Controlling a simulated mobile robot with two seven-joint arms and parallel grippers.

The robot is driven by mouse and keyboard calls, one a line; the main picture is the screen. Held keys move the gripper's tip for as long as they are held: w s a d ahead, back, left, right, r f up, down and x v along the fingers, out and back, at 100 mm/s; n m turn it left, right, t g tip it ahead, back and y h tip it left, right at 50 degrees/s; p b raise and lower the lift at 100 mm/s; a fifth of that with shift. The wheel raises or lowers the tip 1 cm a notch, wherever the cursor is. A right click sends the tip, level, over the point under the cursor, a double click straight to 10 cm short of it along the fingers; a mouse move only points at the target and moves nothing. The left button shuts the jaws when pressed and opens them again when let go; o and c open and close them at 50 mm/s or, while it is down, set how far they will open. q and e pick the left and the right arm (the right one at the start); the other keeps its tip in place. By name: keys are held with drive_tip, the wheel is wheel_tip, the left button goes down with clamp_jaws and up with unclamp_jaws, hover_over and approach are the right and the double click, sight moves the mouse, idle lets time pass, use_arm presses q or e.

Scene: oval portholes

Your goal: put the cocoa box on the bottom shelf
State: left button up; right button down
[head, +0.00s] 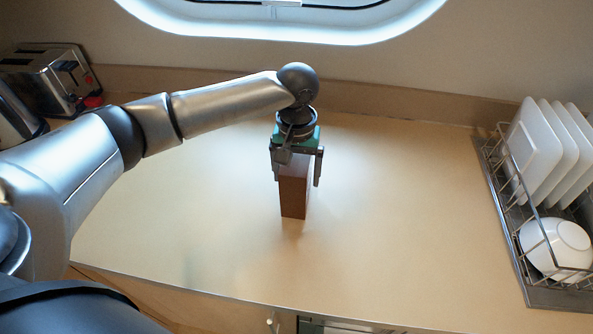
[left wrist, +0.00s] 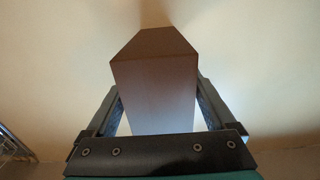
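A brown box (head: 293,197), likely the cocoa box, stands upright on the counter (head: 400,220) near its middle. My left gripper (head: 297,182) comes down over it from above, with one finger on each side. In the left wrist view the box (left wrist: 155,85) sits between the fingers, with light gaps beside it, so the gripper looks open around it. The upper part of the box is hidden by the gripper in the head view. My right gripper is in neither view. No shelf can be made out.
A wire dish rack (head: 508,215) with white plates (head: 535,145) and a bowl (head: 553,248) stands at the right. A toaster (head: 45,75) is at the back left. An oval window (head: 400,28) is in the wall behind. The counter around the box is clear.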

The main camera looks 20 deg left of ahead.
use_arm(q)
drive_tip(key=shift+o, duration=0.5)
